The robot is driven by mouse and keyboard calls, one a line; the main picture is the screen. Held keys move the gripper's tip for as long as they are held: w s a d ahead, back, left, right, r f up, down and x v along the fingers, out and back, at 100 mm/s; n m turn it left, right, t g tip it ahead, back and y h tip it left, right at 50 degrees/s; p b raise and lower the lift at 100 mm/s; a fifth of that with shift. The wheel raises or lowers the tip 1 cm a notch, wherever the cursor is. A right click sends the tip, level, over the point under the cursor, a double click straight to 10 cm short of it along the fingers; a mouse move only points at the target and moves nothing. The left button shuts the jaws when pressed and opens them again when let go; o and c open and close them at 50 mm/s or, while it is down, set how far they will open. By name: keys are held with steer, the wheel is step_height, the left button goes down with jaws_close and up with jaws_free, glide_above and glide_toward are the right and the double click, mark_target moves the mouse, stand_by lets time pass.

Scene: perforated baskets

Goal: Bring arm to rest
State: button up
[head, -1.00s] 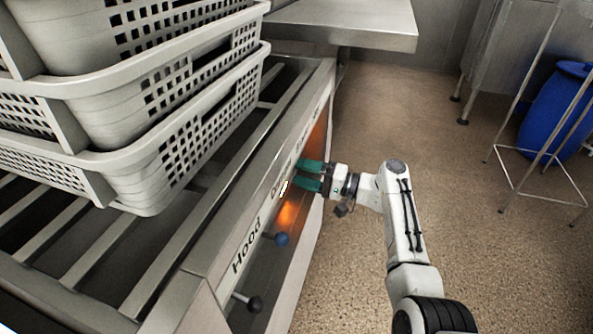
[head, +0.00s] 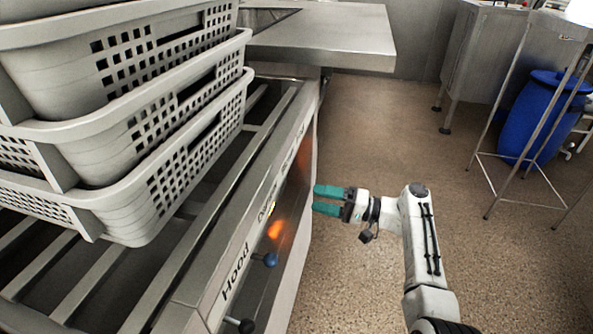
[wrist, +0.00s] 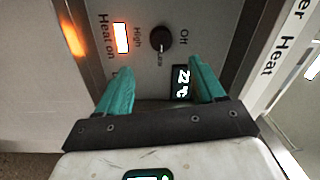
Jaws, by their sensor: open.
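My gripper (head: 328,200) has teal fingers, spread apart with nothing between them. In the head view it is to the right of the machine's front panel (head: 262,228), apart from it and pointing at it. In the wrist view my gripper (wrist: 162,90) faces the panel, with a dark round knob (wrist: 162,39) between "High" and "Off" labels beyond the fingers. A small display (wrist: 181,82) shows beside the right finger, partly hidden by it. A lit indicator (wrist: 122,38) is beside the "Heat on" label.
Stacked grey perforated baskets (head: 150,190) stand on the slatted rack at left. Knobs stick out from the panel, one blue (head: 270,259) and one black (head: 246,326). A steel table (head: 330,35) stands behind. A blue barrel (head: 535,115) is at right. Floor right of the panel is open.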

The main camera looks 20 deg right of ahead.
steer(key=s+a+f+n+g+h, duration=0.1)
steer(key=s+a+f+g+h, duration=0.15)
steer(key=s+f, duration=0.55)
steer(key=s+a+f+n+g+h, duration=0.1)
steer(key=s+a+f+g+h, duration=0.2)
steer(key=s+f, duration=0.5)
steer(key=s+d+f+n+g+h, duration=0.1)
steer(key=s+g+h, duration=0.15)
steer(key=s, duration=0.75)
steer(key=s+d+f+n+g+h, duration=0.15)
steer(key=s+h, duration=0.25)
steer(key=s, duration=0.5)
steer(key=s+d+r+h, duration=0.25)
steer(key=s+r, duration=0.25)
steer(key=s, duration=0.3)
step_height(320, 180, up, 27)
steer(key=p, duration=2.7)
steer(key=shift+a+h, duration=0.2)
steer(key=shift+h, duration=0.15)
